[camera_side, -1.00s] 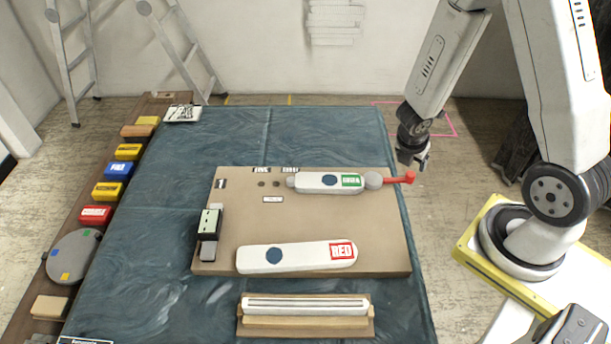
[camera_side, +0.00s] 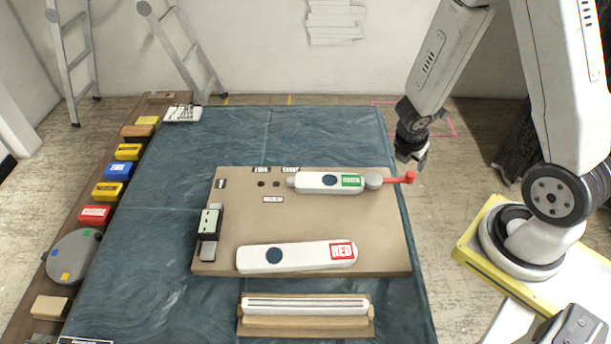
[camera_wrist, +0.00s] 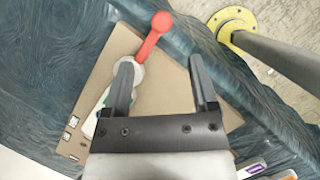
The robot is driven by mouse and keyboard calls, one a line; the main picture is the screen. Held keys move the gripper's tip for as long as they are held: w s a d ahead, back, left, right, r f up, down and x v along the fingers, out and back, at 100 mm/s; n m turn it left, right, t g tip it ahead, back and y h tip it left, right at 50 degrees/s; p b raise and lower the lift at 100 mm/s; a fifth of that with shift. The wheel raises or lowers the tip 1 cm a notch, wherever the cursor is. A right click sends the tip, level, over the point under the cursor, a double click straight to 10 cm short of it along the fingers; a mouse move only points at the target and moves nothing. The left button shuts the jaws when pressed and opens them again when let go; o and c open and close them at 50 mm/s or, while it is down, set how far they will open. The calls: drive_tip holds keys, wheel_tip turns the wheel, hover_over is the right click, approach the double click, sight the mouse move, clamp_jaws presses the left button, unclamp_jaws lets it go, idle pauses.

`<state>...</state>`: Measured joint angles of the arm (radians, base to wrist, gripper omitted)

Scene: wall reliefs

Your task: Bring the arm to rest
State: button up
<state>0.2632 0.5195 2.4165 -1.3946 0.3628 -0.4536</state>
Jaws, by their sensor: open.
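My gripper (camera_side: 414,160) is in the air off the right edge of the brown board (camera_side: 300,222), near the red-tipped lever. In the wrist view my gripper (camera_wrist: 158,82) has its two fingers well apart with nothing held between them. The red lever (camera_wrist: 152,36) shows ahead of the left finger in that view. In the side view the red lever (camera_side: 405,178) sticks out to the right from a grey round knob (camera_side: 374,181). The knob is at the right end of a white piece with a green label (camera_side: 330,182).
A white piece with a red label (camera_side: 297,256) lies along the board's front. A dark block (camera_side: 209,222) stands at its left edge. A slotted wooden holder (camera_side: 306,314) is in front. Colored blocks (camera_side: 118,170) and a grey disc (camera_side: 73,256) line the left side.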

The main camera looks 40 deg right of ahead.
drive_tip(key=a+r+m+t+y, duration=0.1)
drive_tip(key=a+r+m+y, duration=0.1)
drive_tip(key=a+r+m, duration=0.3)
drive_tip(key=a+r+m+t+y, duration=0.1)
drive_tip(key=a+r+m+y, duration=0.1)
drive_tip(key=a+r+m, duration=0.3)
drive_tip(key=a+m, duration=0.4)
drive_tip(key=m, duration=0.3)
drive_tip(key=shift+w+r+m, duration=0.25)
drive_tip(key=shift+r+m, duration=0.15)
